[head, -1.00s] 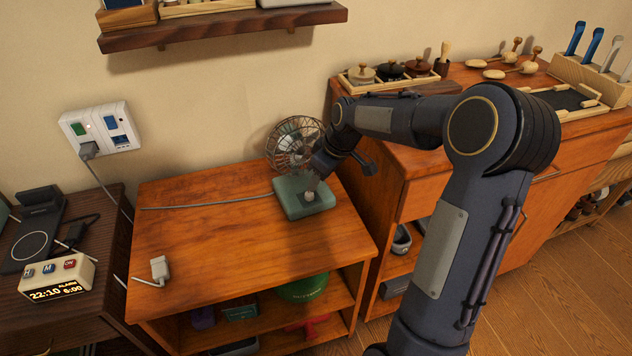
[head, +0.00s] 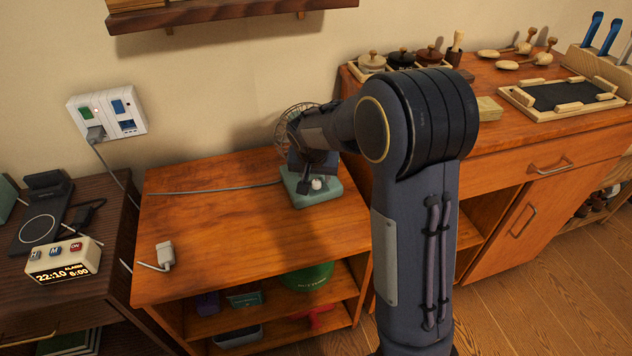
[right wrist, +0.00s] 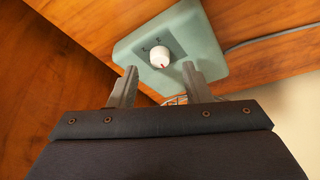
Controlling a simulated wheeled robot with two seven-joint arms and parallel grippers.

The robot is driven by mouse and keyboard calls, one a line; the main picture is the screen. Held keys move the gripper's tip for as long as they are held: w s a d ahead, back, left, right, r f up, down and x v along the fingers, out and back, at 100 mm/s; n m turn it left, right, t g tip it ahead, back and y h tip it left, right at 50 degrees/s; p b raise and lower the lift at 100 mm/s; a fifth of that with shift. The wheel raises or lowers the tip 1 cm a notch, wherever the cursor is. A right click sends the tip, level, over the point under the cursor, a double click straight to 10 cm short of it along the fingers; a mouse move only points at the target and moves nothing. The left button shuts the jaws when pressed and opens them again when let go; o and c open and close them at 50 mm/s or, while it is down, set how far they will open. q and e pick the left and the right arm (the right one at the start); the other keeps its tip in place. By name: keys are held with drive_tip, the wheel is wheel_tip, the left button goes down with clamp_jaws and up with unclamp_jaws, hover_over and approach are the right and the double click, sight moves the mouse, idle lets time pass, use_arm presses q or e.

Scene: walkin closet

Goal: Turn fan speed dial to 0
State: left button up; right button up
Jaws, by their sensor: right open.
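The small fan stands on the orange wooden shelf unit. Its green base (head: 325,190) faces the front, and its round wire cage (head: 287,128) is partly hidden behind my right arm. The white speed dial (head: 317,183) sits on the base. In the right wrist view the dial (right wrist: 160,56) has a red mark on its right side, and small dark markings lie around it. My right gripper (right wrist: 158,85) is open, its two fingers apart on either side below the dial in the picture, with nothing between them. My left gripper is not in view.
A grey cord runs left from the fan along the shelf unit's top (head: 210,220). A white plug (head: 165,254) lies at its left. A wall outlet (head: 107,115), an alarm clock (head: 63,262) and a cabinet (head: 480,120) with trays flank it. The top's middle is clear.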

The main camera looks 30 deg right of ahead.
sight(316, 182)
drive_tip(key=shift+x, duration=1.55)
drive_tip(key=shift+c, duration=0.4)
clamp_jaws()
drive_tip(key=shift+d+n+t+y, duration=0.1)
drive_tip(key=shift+n+t+y, duration=0.2)
drive_tip(key=shift+n, duration=0.5)
drive_tip(key=shift+o, duration=0.4)
unclamp_jaws()
